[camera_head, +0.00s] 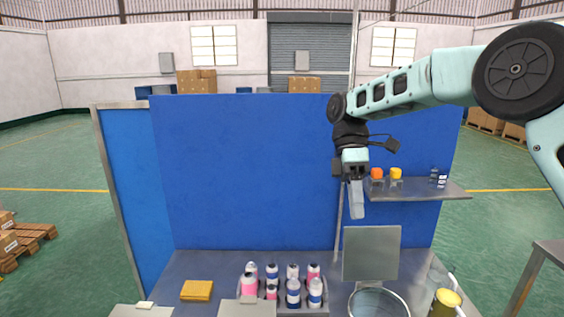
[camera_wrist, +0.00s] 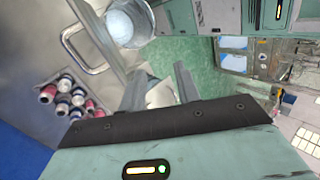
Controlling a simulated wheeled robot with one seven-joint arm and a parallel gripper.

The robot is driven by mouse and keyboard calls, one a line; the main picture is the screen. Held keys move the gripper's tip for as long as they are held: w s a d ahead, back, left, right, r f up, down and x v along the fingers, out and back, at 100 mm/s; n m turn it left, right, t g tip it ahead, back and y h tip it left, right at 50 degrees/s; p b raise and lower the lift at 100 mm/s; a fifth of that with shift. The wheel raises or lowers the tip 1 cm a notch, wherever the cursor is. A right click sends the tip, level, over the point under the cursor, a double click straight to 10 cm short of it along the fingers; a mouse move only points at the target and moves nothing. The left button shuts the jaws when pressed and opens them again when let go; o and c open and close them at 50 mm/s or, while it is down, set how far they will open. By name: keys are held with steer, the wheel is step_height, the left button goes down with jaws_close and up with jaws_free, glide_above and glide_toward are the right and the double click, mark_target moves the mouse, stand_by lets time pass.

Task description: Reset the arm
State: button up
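My gripper (camera_head: 356,200) hangs in the air in front of the blue back panel, fingers pointing down, left of the small wall shelf. In the wrist view the two fingers of my gripper (camera_wrist: 160,84) stand apart with nothing held between them; a pale surface shows behind the gap. My arm reaches in from the upper right of the head view.
An upright grey plate (camera_head: 371,253) and round glass vessel (camera_head: 378,303) are below my gripper. The shelf (camera_head: 425,191) holds small parts.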

steer(key=s+a+f+m+t+b, duration=0.25)
steer(key=s+f+b, duration=0.3)
steer(key=s, duration=0.55)
steer(key=s+a+f+m+t+b, duration=0.2)
steer(key=s+f+m+b, duration=0.15)
steer(key=s+f, duration=0.5)
steer(key=s+d+f+m+t+b, duration=0.1)
steer(key=s+d+f+b, duration=0.1)
steer(key=s, duration=0.3)
steer(key=s+d+f+m+t+b, duration=0.1)
steer(key=s+f, duration=0.2)
steer(key=s, duration=0.2)
steer(key=shift+s+d+m+y+b, duration=0.15)
steer(key=shift+d+m+y+b, duration=0.15)
steer(key=shift+d+y+b, duration=0.1)
steer(key=shift+a+f+t, duration=0.1)
steer(key=shift+t, duration=0.15)
